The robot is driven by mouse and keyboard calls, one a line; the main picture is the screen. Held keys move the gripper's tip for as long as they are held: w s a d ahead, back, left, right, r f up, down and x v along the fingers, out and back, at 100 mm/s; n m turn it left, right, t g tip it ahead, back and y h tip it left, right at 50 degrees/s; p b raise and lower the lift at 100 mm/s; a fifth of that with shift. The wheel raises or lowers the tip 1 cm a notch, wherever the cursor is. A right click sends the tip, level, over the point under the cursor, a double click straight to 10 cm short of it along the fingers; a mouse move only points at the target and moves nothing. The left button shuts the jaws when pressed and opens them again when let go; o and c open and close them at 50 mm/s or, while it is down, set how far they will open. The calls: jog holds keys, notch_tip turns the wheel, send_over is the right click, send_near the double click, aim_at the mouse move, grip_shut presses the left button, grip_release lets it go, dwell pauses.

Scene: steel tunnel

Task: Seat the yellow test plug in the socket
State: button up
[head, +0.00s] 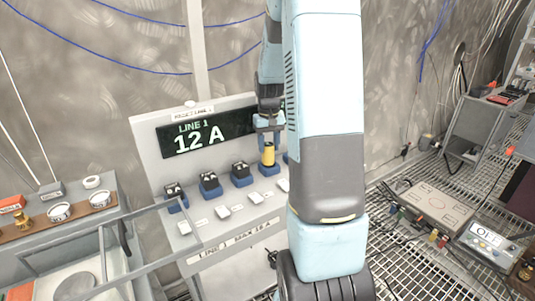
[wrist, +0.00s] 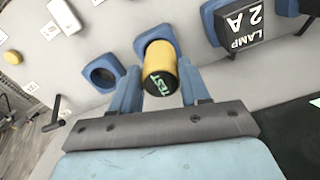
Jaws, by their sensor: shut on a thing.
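The yellow test plug (head: 267,155) stands at a blue socket (head: 269,169) in the row on the grey panel. In the wrist view the plug (wrist: 160,62) has a black end with green lettering. My gripper (wrist: 160,84) is shut on it, one blue finger on each side. The blue socket rim (wrist: 153,37) shows just behind the plug; how deep the plug sits in it is hidden. An empty blue socket (wrist: 103,74) lies to its left. In the head view my gripper (head: 267,136) is above the plug, partly hidden by my arm.
Black plugs (head: 240,170) sit in neighbouring sockets; one reads LAMP 2 A (wrist: 238,22). White switches (head: 222,212) line the panel front. The display (head: 207,133) reads LINE 1, 12 A. A metal frame (head: 150,215) stands at the left, and a grey case (head: 430,205) lies on the grating.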

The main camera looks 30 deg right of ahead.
aim_at(269, 152)
jog(key=shift+w+d+f, duration=0.2)
jog(key=shift+f, duration=0.15)
jog(key=f, duration=0.3)
jog(key=shift+s+f, duration=0.2)
jog(key=shift+s, duration=0.05)
grip_shut()
jog(key=shift+w, duration=0.15)
jog(key=o, duration=1.2)
grip_release()
jog(key=shift+w+r, duration=0.1)
jog(key=shift+r, duration=0.1)
